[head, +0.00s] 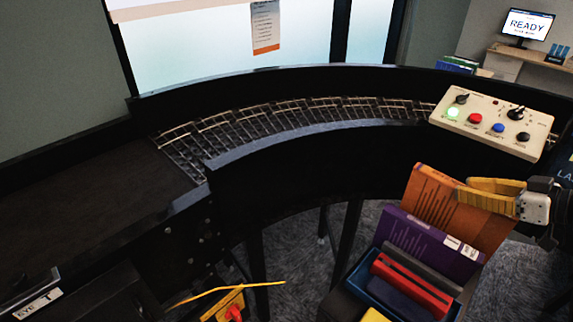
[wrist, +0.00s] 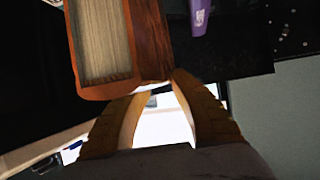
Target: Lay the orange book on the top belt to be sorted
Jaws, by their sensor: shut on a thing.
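The orange book (head: 437,208) stands tilted at the right of the head view, behind a purple book (head: 430,240) that hides its lower part. I cannot tell whether its lower edge is clear of the bin. My gripper (head: 488,194) comes from the right, and its yellow fingers are shut on the book's upper right edge. In the wrist view the book (wrist: 150,40) shows its cover and pale page block, with its end at the fingertips (wrist: 158,84). A dark flat belt (head: 85,195) lies at the left of the head view and meets the curved roller track (head: 270,122).
A blue bin (head: 362,272) holds the purple, red and other books. A control box (head: 493,124) with a lit green button sits on the track's right end. The belt and rollers are bare. A black side wall (head: 300,170) stands between bin and rollers. A yellow strap-like thing (head: 225,292) is lower left.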

